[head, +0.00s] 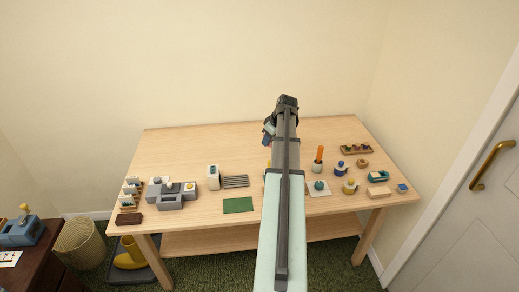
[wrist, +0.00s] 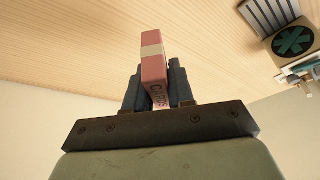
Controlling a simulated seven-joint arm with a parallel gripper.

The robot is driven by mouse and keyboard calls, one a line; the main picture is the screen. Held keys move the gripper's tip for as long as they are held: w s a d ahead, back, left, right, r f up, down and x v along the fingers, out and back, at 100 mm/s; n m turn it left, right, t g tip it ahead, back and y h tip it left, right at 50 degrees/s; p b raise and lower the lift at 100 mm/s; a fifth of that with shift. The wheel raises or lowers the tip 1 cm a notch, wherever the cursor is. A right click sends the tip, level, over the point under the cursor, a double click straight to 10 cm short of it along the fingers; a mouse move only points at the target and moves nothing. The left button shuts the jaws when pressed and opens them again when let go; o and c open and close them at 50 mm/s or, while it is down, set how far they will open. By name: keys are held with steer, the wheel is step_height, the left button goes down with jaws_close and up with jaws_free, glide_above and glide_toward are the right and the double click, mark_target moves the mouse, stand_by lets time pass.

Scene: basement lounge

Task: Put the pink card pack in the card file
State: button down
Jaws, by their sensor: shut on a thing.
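The pink card pack (wrist: 153,65) has a pale band and dark lettering. It stands on edge between the two dark blue fingers of my gripper (wrist: 156,80), which is shut on it. In the head view my gripper (head: 268,137) is over the back middle of the table, partly hidden by my arm; the pack cannot be made out there. I cannot tell for certain which thing is the card file. A brown and white holder with several upright parts (head: 130,192) stands at the table's left edge.
A grey slatted rack (head: 235,182) and a cream box (head: 213,177) stand near the middle, by a green mat (head: 238,205). Grey blocks (head: 170,200) sit at left. Small pots and a wooden tray (head: 357,149) crowd the right. The back left is clear.

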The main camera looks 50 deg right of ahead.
steer(key=shift+r, duration=0.45)
